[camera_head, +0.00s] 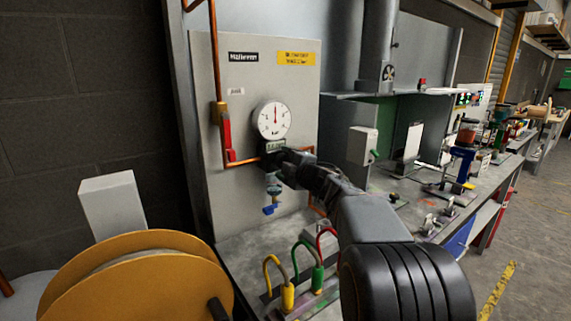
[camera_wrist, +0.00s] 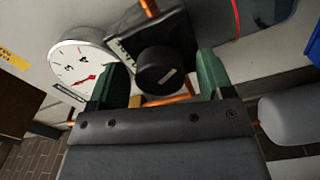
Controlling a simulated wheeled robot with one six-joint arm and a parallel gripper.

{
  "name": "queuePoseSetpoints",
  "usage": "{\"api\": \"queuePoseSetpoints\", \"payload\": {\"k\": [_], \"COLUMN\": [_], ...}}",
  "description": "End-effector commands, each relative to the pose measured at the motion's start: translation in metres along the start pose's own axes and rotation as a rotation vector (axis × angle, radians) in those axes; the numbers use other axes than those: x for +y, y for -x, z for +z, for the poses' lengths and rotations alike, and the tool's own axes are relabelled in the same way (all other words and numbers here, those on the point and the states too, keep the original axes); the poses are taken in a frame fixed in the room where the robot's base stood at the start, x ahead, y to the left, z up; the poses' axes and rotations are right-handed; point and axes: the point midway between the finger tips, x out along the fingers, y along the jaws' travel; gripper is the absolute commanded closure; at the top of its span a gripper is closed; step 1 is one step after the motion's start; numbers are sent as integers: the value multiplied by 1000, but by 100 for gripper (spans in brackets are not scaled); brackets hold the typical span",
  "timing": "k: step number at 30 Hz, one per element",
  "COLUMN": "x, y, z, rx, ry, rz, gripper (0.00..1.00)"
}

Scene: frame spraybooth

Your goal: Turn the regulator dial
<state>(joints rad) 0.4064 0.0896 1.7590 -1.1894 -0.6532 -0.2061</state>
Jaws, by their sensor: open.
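The regulator dial (camera_wrist: 159,69) is a round black knob with a pale mark on its face, fixed to a dark regulator body (camera_wrist: 185,38). My gripper (camera_wrist: 160,80) is open, its two green fingers on either side of the knob in the wrist view. I cannot tell whether either finger touches it. A white round gauge (camera_wrist: 78,66) with a red needle sits left of the knob. In the head view the gauge (camera_head: 272,120) is on the grey panel (camera_head: 240,85), and my gripper (camera_head: 284,162) is just below it, hiding the dial.
Copper pipe (camera_head: 215,60) and a red-handled valve (camera_head: 227,135) are left of the gauge. A bowl with a blue tap (camera_head: 269,209) hangs below. Yellow, green and red hoses (camera_head: 285,290) stand on the bench. A large yellow reel (camera_head: 140,280) is at front left.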

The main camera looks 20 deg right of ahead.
Motion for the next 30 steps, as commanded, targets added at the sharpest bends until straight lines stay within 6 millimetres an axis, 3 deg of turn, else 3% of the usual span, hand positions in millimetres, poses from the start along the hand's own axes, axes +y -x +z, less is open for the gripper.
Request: {"api": "queuePoseSetpoints", "payload": {"k": [5,21,30], "x": [1,0,0], "y": [13,114,137], "z": [0,0,0], "rx": [-1,-3,-1], "ry": [1,1,0], "rz": [2,2,0], "gripper": [26,26,26]}}
